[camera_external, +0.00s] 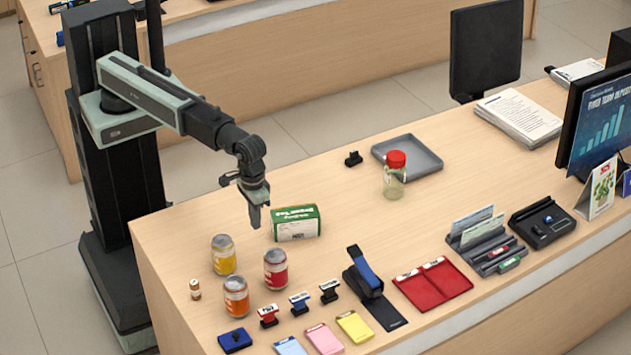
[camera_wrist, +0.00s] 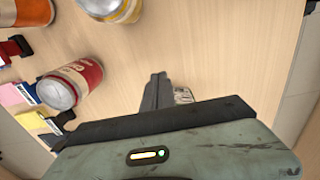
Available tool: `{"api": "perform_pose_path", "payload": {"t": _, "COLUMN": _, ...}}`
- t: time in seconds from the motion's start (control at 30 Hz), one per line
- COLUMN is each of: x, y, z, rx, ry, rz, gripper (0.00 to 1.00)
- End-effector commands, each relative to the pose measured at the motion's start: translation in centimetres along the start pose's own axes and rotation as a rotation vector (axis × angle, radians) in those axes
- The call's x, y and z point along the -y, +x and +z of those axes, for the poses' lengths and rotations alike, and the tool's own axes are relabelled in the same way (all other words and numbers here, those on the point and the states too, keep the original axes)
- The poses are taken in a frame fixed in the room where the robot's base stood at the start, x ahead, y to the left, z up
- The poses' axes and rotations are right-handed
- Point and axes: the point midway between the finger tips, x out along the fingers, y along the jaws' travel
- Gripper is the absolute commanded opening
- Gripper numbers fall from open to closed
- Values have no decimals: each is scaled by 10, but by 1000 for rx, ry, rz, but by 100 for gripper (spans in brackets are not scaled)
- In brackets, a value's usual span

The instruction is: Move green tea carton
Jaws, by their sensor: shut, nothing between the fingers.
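The green tea carton (camera_external: 297,223) is a green and white box lying on the counter, right of my gripper in the external view. My gripper (camera_external: 256,222) points down above the counter, shut and empty, close to the carton's left end. I cannot tell its exact height. In the wrist view my gripper (camera_wrist: 158,90) shows with its fingers together. A small white printed patch (camera_wrist: 183,96), perhaps part of the carton, shows just beside the fingers; the rest is hidden behind my gripper.
A yellow can (camera_external: 223,255), a red can (camera_external: 277,269) and an orange can (camera_external: 236,297) stand in front of my gripper. A red-lidded jar (camera_external: 395,175) stands by a grey tray (camera_external: 425,160). Stamps and a stapler (camera_external: 362,274) lie nearer the front. Counter behind the carton is clear.

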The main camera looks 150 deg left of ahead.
Motion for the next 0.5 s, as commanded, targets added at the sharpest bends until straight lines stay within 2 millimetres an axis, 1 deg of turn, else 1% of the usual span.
{"api": "perform_pose_path", "payload": {"t": 0.03, "x": 0, "y": 22, "z": 0, "rx": 0, "ry": 0, "rz": 0, "gripper": 0}}
{"api": "perform_pose_path", "payload": {"t": 0.17, "x": 0, "y": 48, "z": 0, "rx": 0, "ry": 1, "rz": 0, "gripper": 0}}
{"api": "perform_pose_path", "payload": {"t": 0.2, "x": 0, "y": 52, "z": -2, "rx": 0, "ry": 0, "rz": 0, "gripper": 0}}
{"api": "perform_pose_path", "payload": {"t": 0.23, "x": -1, "y": 42, "z": -11, "rx": 0, "ry": -3, "rz": 0, "gripper": 0}}
{"api": "perform_pose_path", "payload": {"t": 0.3, "x": -1, "y": 40, "z": -25, "rx": 0, "ry": -2, "rz": 0, "gripper": 0}}
{"api": "perform_pose_path", "payload": {"t": 0.4, "x": -1, "y": 39, "z": -36, "rx": 0, "ry": 0, "rz": 0, "gripper": 0}}
{"api": "perform_pose_path", "payload": {"t": 0.5, "x": 0, "y": 39, "z": -40, "rx": 0, "ry": 1, "rz": 0, "gripper": 0}}
